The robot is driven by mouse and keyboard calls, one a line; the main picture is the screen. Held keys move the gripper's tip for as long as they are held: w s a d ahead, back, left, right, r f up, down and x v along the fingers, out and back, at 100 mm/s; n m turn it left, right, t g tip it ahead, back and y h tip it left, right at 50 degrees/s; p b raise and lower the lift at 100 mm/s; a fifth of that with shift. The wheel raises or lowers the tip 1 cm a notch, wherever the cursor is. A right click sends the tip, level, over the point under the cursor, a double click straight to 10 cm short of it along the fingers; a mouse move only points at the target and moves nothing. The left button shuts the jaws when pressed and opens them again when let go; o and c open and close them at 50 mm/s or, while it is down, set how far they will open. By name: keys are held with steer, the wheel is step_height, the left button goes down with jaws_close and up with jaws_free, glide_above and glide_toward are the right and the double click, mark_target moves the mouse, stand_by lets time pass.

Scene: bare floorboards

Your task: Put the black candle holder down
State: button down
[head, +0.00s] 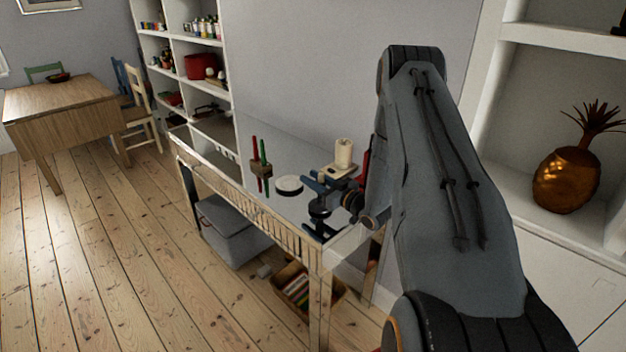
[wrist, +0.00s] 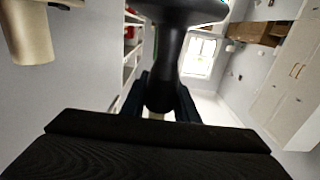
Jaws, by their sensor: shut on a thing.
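My gripper (head: 335,190) is shut on the black candle holder (head: 319,213), over the near right end of the narrow white side table (head: 233,184). The holder looks upright. I cannot tell whether its base touches the tabletop. In the wrist view the dark stem of the black candle holder (wrist: 167,72) stands between my fingers, with a wider part at the top edge of the picture. My wrist and fingers hide part of the holder in the head view.
A cream candle (head: 343,153) stands just behind my gripper. A round white dish (head: 289,186) and a wooden holder with red and green candles (head: 261,170) stand to the left on the table. A grey bin (head: 226,230) and a basket of books (head: 299,290) are below.

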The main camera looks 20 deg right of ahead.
steer(key=shift+f, duration=0.25)
steer(key=shift+f, duration=0.2)
steer(key=c, duration=1.4)
jaws_free()
steer(key=shift+r, duration=0.25)
steer(key=b+v, duration=0.3)
steer(key=v, duration=0.9)
steer(key=shift+f, duration=0.1)
